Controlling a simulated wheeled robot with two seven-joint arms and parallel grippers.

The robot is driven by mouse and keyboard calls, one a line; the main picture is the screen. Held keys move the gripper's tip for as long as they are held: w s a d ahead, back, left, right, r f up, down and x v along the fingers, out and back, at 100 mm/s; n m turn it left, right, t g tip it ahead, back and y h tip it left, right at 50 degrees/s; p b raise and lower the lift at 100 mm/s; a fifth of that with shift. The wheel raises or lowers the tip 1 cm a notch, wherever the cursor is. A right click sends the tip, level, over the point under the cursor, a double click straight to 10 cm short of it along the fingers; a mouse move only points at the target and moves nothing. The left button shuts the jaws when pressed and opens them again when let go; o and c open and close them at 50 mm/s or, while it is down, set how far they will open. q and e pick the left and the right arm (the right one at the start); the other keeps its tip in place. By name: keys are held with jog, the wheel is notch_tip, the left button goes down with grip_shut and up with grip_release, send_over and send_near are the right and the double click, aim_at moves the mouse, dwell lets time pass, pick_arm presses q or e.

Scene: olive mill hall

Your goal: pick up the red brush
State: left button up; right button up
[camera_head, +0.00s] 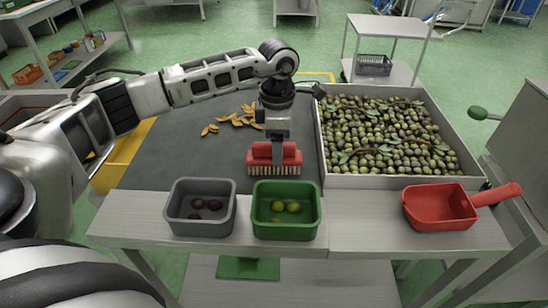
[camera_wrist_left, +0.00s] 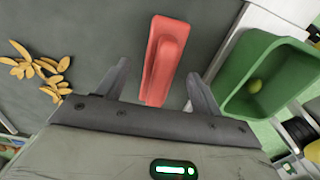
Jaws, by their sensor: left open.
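The red brush (camera_head: 261,158) lies on the dark grey surface behind the green bin, its pale bristles facing the front edge. My left gripper (camera_head: 274,138) is directly above it, pointing down and partly hiding its upper part. In the left wrist view the red brush (camera_wrist_left: 163,58) shows its raised red handle between the two spread fingers of my left gripper (camera_wrist_left: 158,72). There is a gap on both sides, so the gripper is open and not holding it. My right gripper is not in view.
A grey bin (camera_head: 201,226) and a green bin (camera_head: 287,229) stand in front, each with a few olives. A wide tray of olives (camera_head: 385,135) is at right, a red scoop (camera_head: 440,208) in front of it. Yellow-brown leaves (camera_head: 238,118) lie behind the brush.

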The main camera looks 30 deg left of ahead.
pick_arm(q)
jog(key=f, duration=0.4)
jog(key=shift+s+a+f, duration=0.15)
jog(key=shift+s+a, duration=0.05)
jog(key=shift+a, duration=0.05)
grip_shut()
